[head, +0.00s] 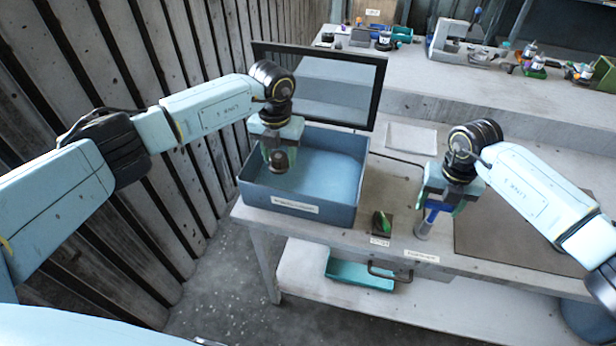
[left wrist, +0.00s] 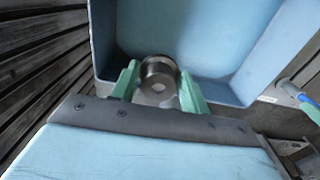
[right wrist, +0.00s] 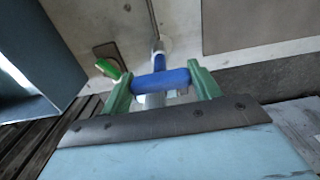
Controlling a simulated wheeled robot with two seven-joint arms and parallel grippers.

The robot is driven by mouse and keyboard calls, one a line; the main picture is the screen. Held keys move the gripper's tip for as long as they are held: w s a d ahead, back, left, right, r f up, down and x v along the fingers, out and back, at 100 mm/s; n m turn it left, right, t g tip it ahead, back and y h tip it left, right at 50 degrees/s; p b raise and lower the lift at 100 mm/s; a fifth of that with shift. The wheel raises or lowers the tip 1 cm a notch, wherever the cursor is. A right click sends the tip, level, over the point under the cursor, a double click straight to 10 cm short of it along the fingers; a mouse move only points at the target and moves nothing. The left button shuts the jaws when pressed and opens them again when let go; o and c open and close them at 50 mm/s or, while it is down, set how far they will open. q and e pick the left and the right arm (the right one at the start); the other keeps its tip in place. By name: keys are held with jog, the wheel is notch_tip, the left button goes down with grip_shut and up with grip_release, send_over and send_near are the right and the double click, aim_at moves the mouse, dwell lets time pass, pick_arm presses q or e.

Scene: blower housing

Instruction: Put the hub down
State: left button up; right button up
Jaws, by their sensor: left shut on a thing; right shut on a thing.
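The hub is a dark metallic cylinder with a pale bore (left wrist: 158,78), seen in the left wrist view between green fingertips. My left gripper (head: 279,155) is shut on the hub (head: 279,162) and holds it above the inside of the blue bin (head: 290,203). The hub appears clear of the bin floor. My right gripper (head: 438,200) is shut on a blue-handled tool (head: 432,214) with a grey lower end, close to the bench's front edge. In the right wrist view the blue handle (right wrist: 160,80) lies between the green fingers.
A small dark pad (head: 382,224) with a green item stands between bin and right gripper. A dark-framed panel (head: 335,85) rises behind the bin. A brown mat (head: 510,225) lies at right. Several parts and a grey fixture (head: 455,42) stand on the back shelf.

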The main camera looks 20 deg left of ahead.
aim_at(281, 180)
pick_arm(q)
jog(key=shift+w+a+n, duration=0.2)
jog(key=shift+w+n, duration=0.1)
jog(key=shift+n, duration=0.8)
jog(key=shift+f, duration=0.25)
jog(key=shift+n, duration=0.3)
notch_tip(281, 180, down, 10)
jog(key=shift+r, duration=0.15)
jog(key=o, duration=1.1)
jog(key=shift+a, duration=0.1)
jog(key=shift+c, duration=0.2)
notch_tip(281, 180, up, 12)
jog(key=shift+r, duration=0.1)
